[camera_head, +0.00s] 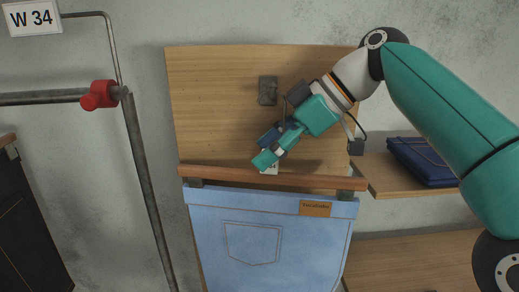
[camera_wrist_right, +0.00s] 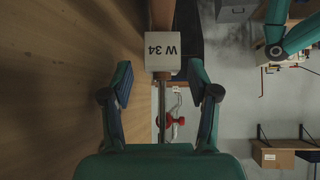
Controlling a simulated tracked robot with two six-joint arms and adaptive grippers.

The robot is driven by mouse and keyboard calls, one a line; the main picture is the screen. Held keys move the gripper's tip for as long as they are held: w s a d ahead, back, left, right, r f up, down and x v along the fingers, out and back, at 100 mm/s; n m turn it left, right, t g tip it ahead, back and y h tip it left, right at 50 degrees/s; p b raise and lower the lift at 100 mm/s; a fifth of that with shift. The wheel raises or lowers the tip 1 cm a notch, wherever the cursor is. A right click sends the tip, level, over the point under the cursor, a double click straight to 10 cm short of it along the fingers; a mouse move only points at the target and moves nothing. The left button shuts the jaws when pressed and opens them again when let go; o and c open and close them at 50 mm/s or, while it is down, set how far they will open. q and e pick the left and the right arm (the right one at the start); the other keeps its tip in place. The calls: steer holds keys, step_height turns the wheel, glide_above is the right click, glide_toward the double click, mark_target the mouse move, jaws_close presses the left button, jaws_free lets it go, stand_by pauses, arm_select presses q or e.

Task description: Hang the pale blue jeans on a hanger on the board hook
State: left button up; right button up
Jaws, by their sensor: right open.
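The pale blue jeans (camera_head: 205,235) hang upright from a wooden hanger (camera_head: 215,172) in front of the lower part of a wooden board. The hanger bar is nearly level. My right gripper (camera_head: 268,150) comes in from the upper right, just above the middle of the hanger. In the right wrist view the open gripper (camera_wrist_right: 160,75) has one finger on each side of a white W 34 size block (camera_wrist_right: 162,52) and a metal stem; both fingers look clear of them. The board hook (camera_head: 268,90) is a dark fitting above. Whether the hanger's hook sits on it is hidden. My left gripper is not visible.
The board (camera_head: 210,100) stands against a grey wall. To the left is a metal rail (camera_head: 40,98) with a red knob (camera_head: 98,95) and a second W 34 sign (camera_head: 32,17). A shelf (camera_head: 400,180) with folded dark blue cloth (camera_head: 425,160) is at the right.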

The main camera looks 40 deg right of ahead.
steer(key=shift+v, duration=3.7)
